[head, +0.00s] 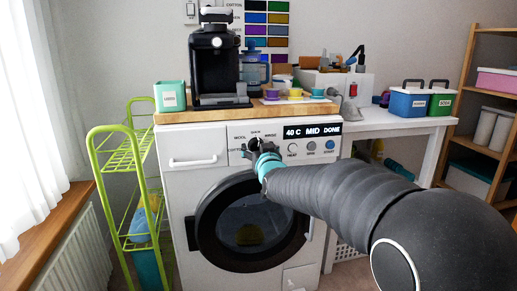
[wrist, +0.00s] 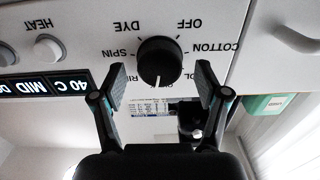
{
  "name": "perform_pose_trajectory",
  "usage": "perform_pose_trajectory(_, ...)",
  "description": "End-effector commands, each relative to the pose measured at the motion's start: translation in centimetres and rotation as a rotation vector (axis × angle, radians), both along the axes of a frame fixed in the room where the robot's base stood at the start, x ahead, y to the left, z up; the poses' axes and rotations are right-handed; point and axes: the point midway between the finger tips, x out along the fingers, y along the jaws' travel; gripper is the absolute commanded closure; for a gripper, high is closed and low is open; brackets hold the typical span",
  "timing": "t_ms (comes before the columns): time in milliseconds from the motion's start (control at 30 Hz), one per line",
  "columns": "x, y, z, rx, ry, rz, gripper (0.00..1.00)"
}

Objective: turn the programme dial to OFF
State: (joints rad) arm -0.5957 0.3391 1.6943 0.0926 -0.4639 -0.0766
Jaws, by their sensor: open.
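The programme dial (wrist: 160,60) is a round black knob on the white washing machine's panel, upside down in the wrist view. Its white pointer mark is at the picture's lower side, between the partly covered RINSE and WOOL labels. The OFF label (wrist: 190,23) is at the dial's upper right there, with DYE at upper left. My gripper (wrist: 162,80) is open, with one finger on each side of the dial and gaps visible between. Whether a pad touches it I cannot tell.
The lit display (head: 312,131) reads 40 C MID DONE, with several small buttons below. The round door (head: 205,228) is shut below the panel. A green rack (head: 128,165) stands left. A coffee machine (head: 217,65) and cups stand on the wooden top.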

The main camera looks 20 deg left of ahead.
Motion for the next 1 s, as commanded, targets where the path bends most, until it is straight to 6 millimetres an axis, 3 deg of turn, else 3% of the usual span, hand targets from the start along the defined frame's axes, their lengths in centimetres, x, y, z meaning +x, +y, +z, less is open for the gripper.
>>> perform_pose_trajectory(200, 0.0, 0.0, 0.0, 0.0, 0.0, 0.0, 0.29)
perform_pose_trajectory(433, -0.01, 0.0, 0.01, 0.0, 0.0, 0.0, 0.85)
perform_pose_trajectory(767, -0.03, 0.02, -0.08, -0.027, -0.018, 0.0, 0.85)
perform_pose_trajectory(1000, -0.04, 0.07, -0.18, -0.134, -0.087, 0.0, 0.85)
